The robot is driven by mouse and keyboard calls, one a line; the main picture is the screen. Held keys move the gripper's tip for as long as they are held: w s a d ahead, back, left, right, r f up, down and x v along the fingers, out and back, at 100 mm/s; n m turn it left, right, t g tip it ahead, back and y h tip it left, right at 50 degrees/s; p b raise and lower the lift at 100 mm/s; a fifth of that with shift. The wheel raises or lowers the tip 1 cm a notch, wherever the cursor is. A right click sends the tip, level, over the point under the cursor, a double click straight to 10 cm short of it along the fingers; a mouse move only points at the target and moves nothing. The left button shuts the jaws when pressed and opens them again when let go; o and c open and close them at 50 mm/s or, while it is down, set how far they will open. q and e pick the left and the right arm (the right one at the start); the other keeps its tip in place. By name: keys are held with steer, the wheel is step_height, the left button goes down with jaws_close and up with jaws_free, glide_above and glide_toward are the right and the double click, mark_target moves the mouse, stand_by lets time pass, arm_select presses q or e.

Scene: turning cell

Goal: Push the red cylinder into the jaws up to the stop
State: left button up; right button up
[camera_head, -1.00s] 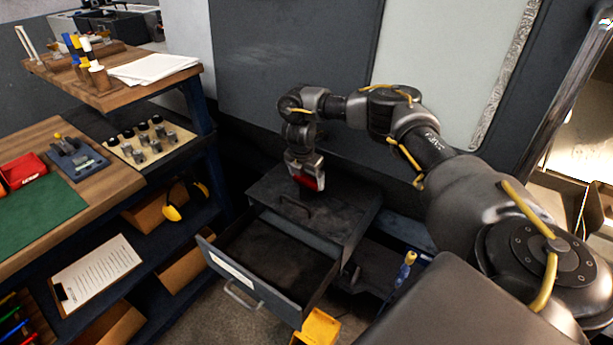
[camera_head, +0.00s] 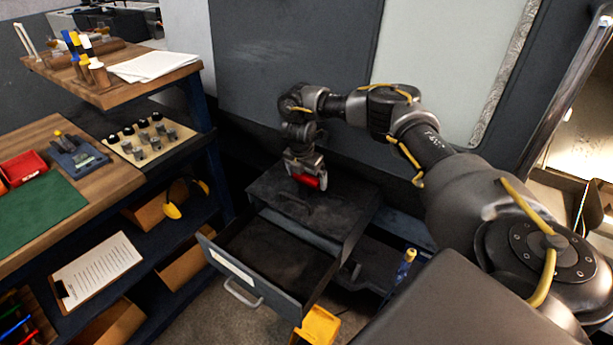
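The red cylinder (camera_head: 310,181) is held at the tip of my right gripper (camera_head: 306,176), above the top of the dark drawer cabinet. The cylinder lies roughly level, its red side facing me. The fingers appear closed around it, partly hidden by the cylinder. My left gripper is not in view. The jaws and the stop are not visible in this view.
The drawer cabinet (camera_head: 350,212) stands below the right gripper, with its drawer (camera_head: 230,265) pulled out and seemingly empty. A workbench (camera_head: 110,182) with a green mat (camera_head: 42,222) and shelves is at left. A large grey machine panel (camera_head: 290,70) stands behind the arm.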

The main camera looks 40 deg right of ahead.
step_height(320, 180, up, 11)
steer(key=a+p, duration=0.1)
steer(key=a, duration=0.1)
steer(key=shift+s+f+p, duration=0.2)
steer(key=shift+s+p, duration=0.1)
steer(key=shift+p, duration=0.05)
steer(key=shift+r, duration=0.1)
stand_by(0.4)
